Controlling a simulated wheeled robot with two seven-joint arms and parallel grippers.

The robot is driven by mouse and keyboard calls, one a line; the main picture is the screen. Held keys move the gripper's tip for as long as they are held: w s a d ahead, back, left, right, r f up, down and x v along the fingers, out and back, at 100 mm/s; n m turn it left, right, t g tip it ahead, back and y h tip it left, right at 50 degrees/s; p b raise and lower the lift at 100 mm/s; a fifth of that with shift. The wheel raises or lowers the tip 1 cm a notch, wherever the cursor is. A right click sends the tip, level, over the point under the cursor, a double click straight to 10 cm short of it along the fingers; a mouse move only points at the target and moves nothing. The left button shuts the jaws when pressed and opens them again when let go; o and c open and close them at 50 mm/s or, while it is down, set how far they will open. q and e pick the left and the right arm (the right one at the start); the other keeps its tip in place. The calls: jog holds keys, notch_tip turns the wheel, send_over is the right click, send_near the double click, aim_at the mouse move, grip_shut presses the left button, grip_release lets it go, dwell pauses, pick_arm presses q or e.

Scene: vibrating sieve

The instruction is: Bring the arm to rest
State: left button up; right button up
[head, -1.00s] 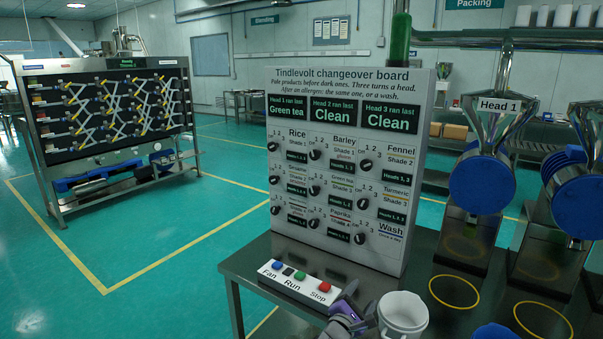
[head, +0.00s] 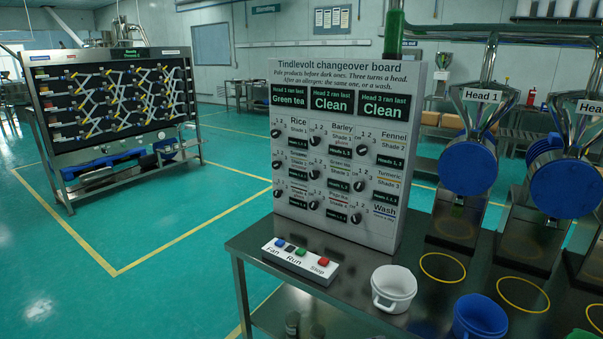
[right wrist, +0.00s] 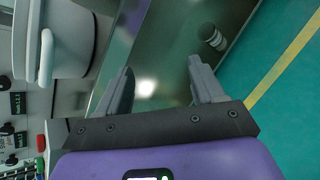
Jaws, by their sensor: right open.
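My right gripper (right wrist: 160,75) shows in the right wrist view. Its two grey fingers are spread apart with nothing between them. It hangs beside the steel bench, with the lower shelf and green floor behind it. The white handled cup (right wrist: 72,40) is at the upper left of that view, apart from the fingers. In the head view, neither gripper shows. The white cup (head: 393,289) stands upright on the bench, to the right of the Fan/Run/Stop button strip (head: 300,264).
The changeover board (head: 340,150) stands on the dark bench (head: 255,238). A blue cup (head: 478,318) stands near the front, with yellow rings (head: 442,268) under the heads (head: 468,165). The vibrating sieve rack (head: 110,105) is far left. Green floor (head: 180,290) is clear left of the bench.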

jog(key=s+a+f+m+g+y+p, duration=0.1)
jog(key=s+a+f+m+g+y, duration=0.2)
jog(key=s+f, duration=0.55)
jog(key=s+a+f+m+g+y+p, duration=0.2)
jog(key=s+f+m+g+y, duration=0.25)
jog(key=s, duration=0.75)
jog(key=s+a+r+m+y+p, duration=0.3)
jog(key=s+a+m+y, duration=0.2)
jog(key=s+a+m, duration=0.3)
jog(key=shift+s+m+t, duration=0.35)
jog(key=shift+s+m, duration=1.25)
jog(key=shift+m, duration=0.65)
